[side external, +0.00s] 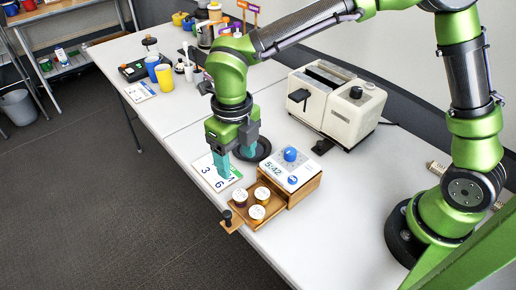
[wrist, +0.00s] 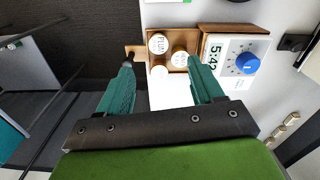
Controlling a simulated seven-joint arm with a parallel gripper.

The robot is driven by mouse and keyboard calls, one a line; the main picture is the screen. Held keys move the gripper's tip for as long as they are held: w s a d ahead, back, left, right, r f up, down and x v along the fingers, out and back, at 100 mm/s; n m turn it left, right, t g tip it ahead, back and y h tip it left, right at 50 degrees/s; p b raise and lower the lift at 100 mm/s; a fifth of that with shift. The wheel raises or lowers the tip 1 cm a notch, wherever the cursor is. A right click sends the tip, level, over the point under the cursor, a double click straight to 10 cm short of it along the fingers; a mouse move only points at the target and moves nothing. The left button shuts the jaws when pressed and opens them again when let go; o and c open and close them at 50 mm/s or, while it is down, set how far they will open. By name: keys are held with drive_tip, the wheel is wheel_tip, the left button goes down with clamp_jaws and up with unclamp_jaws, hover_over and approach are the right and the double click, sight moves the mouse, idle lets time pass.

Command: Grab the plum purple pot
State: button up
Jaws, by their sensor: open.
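The plum pot (side external: 240,197), dark purple with a pale lid, stands at the left of a small wooden tray (side external: 249,225) that juts from a wooden box. In the wrist view its lid (wrist: 158,42) is labelled PLUM and shows beyond my fingertips, within the gap between them; its body is hidden there. Two other pots stand close by on the tray, one on the right (side external: 262,193) and one nearer the front (side external: 257,212). My gripper (side external: 234,166) has teal fingers, points down and is open and empty, apart from the pots. It also shows in the wrist view (wrist: 161,66).
A timer with a blue knob (side external: 290,154) tops the wooden box beside the tray. A dark knob (side external: 227,215) is at the tray's outer end, near the table edge. A numbered card (side external: 206,168), a black dish (side external: 263,147) and a cream toaster (side external: 325,103) are close by.

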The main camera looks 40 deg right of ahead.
hover_over(239, 195)
drive_tip(key=f, duration=0.6)
drive_tip(key=shift+w+d, duration=0.2)
drive_tip(key=f, duration=0.5)
drive_tip(key=shift+s+a+f, duration=0.15)
drive_tip(key=shift+s+f, duration=0.05)
drive_tip(key=shift+f, duration=0.05)
